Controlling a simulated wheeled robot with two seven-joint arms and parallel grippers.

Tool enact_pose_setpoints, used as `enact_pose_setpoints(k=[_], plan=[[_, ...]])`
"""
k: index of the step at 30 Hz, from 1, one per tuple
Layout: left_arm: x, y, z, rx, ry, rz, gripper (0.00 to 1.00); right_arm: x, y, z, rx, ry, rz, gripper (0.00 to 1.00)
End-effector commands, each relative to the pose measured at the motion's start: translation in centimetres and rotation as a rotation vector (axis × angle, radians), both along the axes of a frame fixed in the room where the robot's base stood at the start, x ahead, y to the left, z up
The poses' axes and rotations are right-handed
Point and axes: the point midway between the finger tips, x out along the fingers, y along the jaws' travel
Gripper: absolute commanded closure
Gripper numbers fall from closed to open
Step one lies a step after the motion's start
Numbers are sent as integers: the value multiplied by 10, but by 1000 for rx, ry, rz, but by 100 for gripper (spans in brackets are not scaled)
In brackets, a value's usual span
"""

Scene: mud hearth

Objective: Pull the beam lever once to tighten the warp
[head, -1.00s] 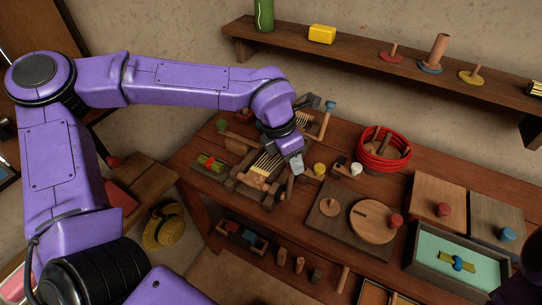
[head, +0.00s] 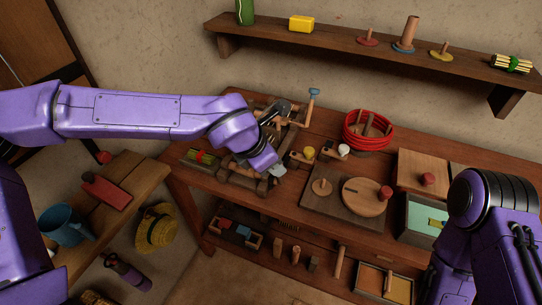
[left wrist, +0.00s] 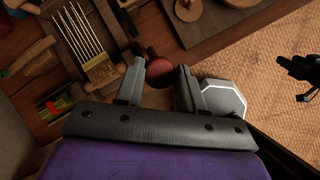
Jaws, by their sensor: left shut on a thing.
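The small wooden loom (head: 240,180) stands at the left of the table, partly covered by my left arm. Its pale warp strands (left wrist: 82,32) show in the left wrist view. My left gripper (head: 278,171) is at the loom's right front; it also shows in the left wrist view (left wrist: 162,88). Its fingers are shut on a dark red round knob (left wrist: 159,71), which looks like the beam lever's end. An upright wooden post with a blue-grey top (head: 314,93) stands behind the loom. My right arm shows at the right, its gripper out of view.
A red coil basket (head: 368,132) stands behind a board with a round wooden disc (head: 364,197). Wooden boxes and a green-lined tray (head: 424,218) sit at the right. A wall shelf (head: 370,55) runs above. A lower bench (head: 130,205) is at left.

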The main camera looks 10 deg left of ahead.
Motion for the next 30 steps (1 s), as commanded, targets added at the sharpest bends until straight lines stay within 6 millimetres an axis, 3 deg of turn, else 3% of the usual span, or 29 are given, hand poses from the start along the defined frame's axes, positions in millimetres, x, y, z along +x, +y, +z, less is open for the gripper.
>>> enact_pose_setpoints(k=[22, 23, 24, 30], plan=[[-11, 3, -14, 7, 27, 2, 100, 0, 0, 1, 0, 0, 0, 46], [-11, 3, -14, 7, 27, 2, 52, 0, 0, 1, 0, 0, 0, 46], [-11, 3, -14, 7, 26, 3, 39, 0, 0, 1, 0, 0, 0, 46], [-9, 3, -10, 3, 16, 2, 37, 0, 0, 1, 0, 0, 0, 46]])
